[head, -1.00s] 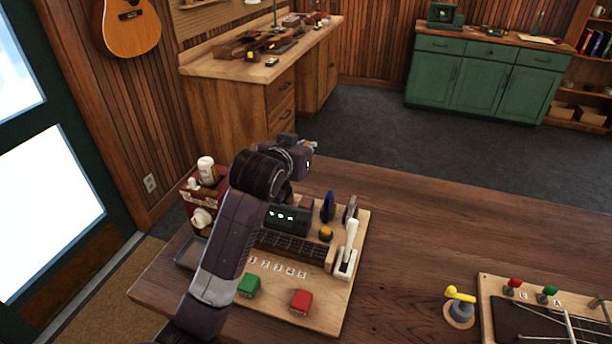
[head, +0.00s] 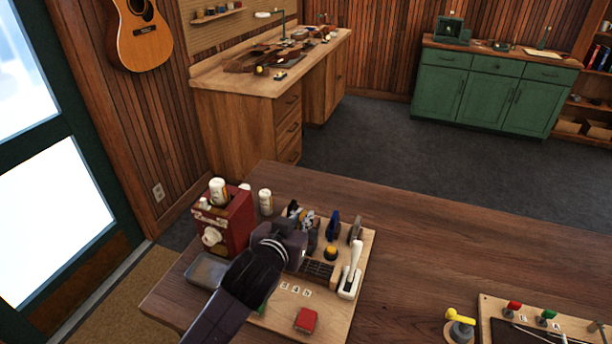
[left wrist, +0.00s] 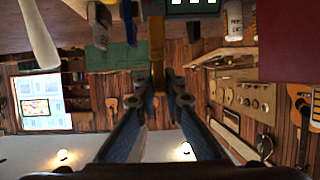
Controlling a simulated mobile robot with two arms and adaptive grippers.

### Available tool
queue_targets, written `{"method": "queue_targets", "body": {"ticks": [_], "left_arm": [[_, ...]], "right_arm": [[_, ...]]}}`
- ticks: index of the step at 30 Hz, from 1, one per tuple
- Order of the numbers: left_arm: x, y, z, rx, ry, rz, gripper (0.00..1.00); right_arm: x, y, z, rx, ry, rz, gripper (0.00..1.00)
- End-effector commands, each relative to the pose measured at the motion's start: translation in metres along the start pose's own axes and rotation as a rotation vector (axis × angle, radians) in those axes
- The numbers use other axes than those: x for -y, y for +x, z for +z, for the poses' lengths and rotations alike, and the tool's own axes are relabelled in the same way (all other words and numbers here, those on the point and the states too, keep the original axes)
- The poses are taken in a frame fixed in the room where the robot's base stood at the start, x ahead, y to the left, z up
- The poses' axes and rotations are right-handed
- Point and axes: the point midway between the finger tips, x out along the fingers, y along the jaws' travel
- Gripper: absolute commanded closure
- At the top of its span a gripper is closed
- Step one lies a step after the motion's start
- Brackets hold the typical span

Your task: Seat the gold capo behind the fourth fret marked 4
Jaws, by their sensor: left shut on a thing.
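My left gripper (head: 306,217) is over the far part of the wooden board (head: 364,248) in the head view. In the left wrist view, its fingers (left wrist: 157,75) are shut on the gold capo (left wrist: 156,42), which extends beyond the fingertips. In the head view the capo is too small and covered to make out clearly. Part of the dark fretboard (head: 318,270) shows right of my wrist; the rest is hidden behind my arm. The labels 3, 4 and 5 (head: 295,289) show along its near side. My right gripper is not in view.
A red box (head: 238,222) and grey tray (head: 206,270) lie left. The table's middle is clear.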

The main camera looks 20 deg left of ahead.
Motion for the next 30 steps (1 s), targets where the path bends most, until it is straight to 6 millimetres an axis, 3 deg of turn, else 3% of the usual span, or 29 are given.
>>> {"method": "queue_targets", "body": {"ticks": [4,11,30], "left_arm": [[-0.008,-0.020,0.019,0.004,0.001,0.021,1.00],[-0.013,-0.027,0.030,0.001,-0.002,0.033,1.00],[-0.014,-0.006,0.080,0.002,-0.002,0.033,1.00]], "right_arm": [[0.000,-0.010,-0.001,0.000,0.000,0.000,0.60],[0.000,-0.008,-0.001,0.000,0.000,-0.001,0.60],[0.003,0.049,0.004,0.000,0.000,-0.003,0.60]]}}
